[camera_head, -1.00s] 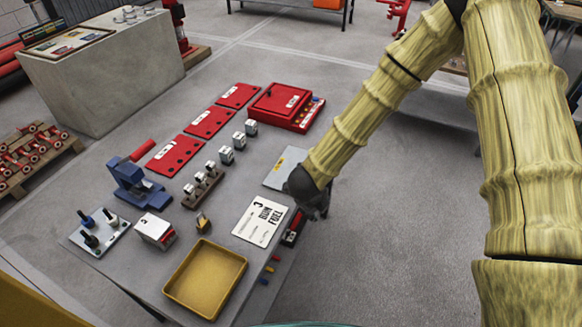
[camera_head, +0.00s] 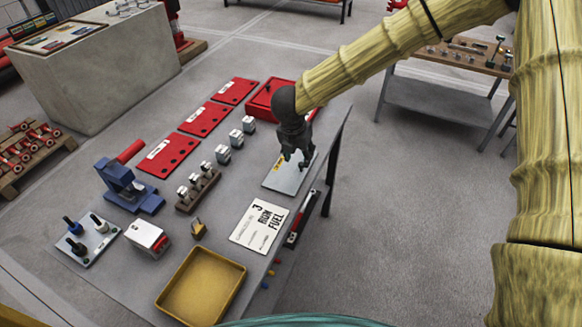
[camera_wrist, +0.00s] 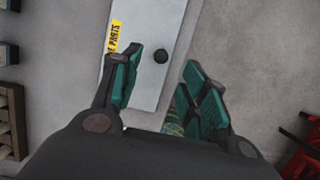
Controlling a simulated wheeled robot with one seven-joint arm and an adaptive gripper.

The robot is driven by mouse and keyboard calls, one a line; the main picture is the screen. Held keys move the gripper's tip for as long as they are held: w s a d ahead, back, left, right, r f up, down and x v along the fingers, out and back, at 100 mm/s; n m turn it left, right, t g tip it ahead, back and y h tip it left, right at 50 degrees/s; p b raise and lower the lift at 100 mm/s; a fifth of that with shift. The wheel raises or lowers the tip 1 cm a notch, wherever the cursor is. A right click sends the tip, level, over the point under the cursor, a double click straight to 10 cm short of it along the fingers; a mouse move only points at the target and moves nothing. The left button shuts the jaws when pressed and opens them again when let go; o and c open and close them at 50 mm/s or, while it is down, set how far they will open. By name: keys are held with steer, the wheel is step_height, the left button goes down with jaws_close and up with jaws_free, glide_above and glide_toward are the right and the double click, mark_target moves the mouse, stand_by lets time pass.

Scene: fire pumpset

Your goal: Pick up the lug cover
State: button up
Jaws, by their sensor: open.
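My gripper (camera_head: 297,163) is over the light grey plate (camera_head: 277,183) at the table's right edge. In the wrist view my gripper (camera_wrist: 166,88) has its two teal-padded fingers spread apart, with nothing between them. The same plate (camera_wrist: 150,92) shows beneath, with a yellow label (camera_wrist: 115,37) ending in "PARTS". A small dark round piece (camera_wrist: 160,56) sits on the plate, beyond the fingertips in the picture. I cannot tell whether that round piece is the lug cover or a knob on the plate. The gripper hides part of the plate in the head view.
The table holds red panels (camera_head: 206,120), a red box (camera_head: 262,104), several small grey blocks, a blue press (camera_head: 126,185), a white "RUN FUEL" card (camera_head: 260,226) and a yellow tray (camera_head: 190,315). Open floor lies right of the table, before a workbench (camera_head: 440,95).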

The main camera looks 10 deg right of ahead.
mark_target(301, 164)
steer(key=shift+p+x, duration=1)
steer(key=shift+x, duration=2.35)
steer(key=shift+d, duration=0.15)
jaws_close()
